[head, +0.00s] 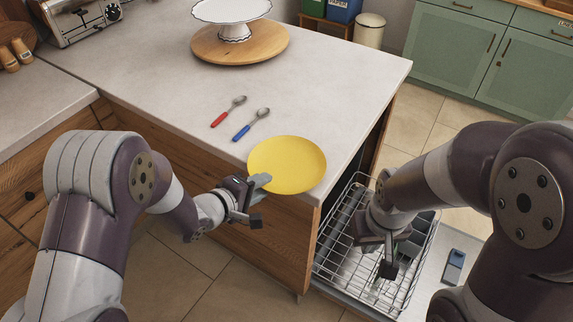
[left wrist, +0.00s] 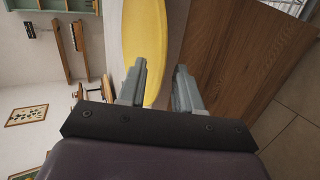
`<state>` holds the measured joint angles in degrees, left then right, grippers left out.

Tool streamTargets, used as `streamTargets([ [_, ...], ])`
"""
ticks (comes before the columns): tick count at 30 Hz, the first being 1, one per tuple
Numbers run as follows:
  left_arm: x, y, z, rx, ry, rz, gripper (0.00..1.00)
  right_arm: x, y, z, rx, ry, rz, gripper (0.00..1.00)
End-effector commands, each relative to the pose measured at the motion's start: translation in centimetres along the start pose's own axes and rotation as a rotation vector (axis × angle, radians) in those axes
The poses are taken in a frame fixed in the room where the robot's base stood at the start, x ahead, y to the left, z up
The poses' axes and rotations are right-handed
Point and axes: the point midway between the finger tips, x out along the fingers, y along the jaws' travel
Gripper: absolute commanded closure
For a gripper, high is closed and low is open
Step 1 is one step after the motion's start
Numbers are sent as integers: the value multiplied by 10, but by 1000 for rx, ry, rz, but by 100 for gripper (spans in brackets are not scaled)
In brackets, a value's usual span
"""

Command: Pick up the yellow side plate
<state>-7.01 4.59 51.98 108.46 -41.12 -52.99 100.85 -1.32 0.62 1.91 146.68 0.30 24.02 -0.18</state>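The yellow side plate (head: 290,163) lies flat at the front corner of the pale countertop (head: 170,90), with its near rim at the counter's front edge. My left gripper (head: 258,201) is at the plate's near-left rim. Its fingers are apart, one overlapping the rim in the head view and the other lower, in front of the counter edge. In the left wrist view the open fingers (left wrist: 160,88) show with the plate (left wrist: 146,45) behind and partly between them; contact cannot be told. My right gripper (head: 377,254) hangs over the dishwasher rack, apparently open and empty.
A red-handled spoon (head: 228,112) and a blue-handled spoon (head: 251,124) lie left of the plate. A white cake stand (head: 234,30) stands on a round wooden board (head: 262,46) farther back. The pulled-out dishwasher rack (head: 335,256) is below the counter at right.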

Motion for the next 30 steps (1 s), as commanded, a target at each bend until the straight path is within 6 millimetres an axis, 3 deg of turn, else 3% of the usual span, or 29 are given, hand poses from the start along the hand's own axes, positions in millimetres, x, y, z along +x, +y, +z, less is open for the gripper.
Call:
streamTargets([
  [1,0,0,0,0,0,0,66,0,0,0,0,0,0,100],
  [2,0,0,0,0,0,0,72,0,0,0,0,0,0,100],
  [4,0,0,0,0,0,0,95,0,0,0,0,0,0,100],
  [5,0,0,0,0,0,0,100,0,0,0,0,0,0,100],
  [17,-2,4,0,1,1,3,100,-1,0,0,0,0,0,100],
  [25,-19,41,-1,4,1,6,100,-11,0,-1,0,0,0,100],
  [30,-6,68,29,7,-5,6,100,-9,0,-1,0,0,0,100],
])
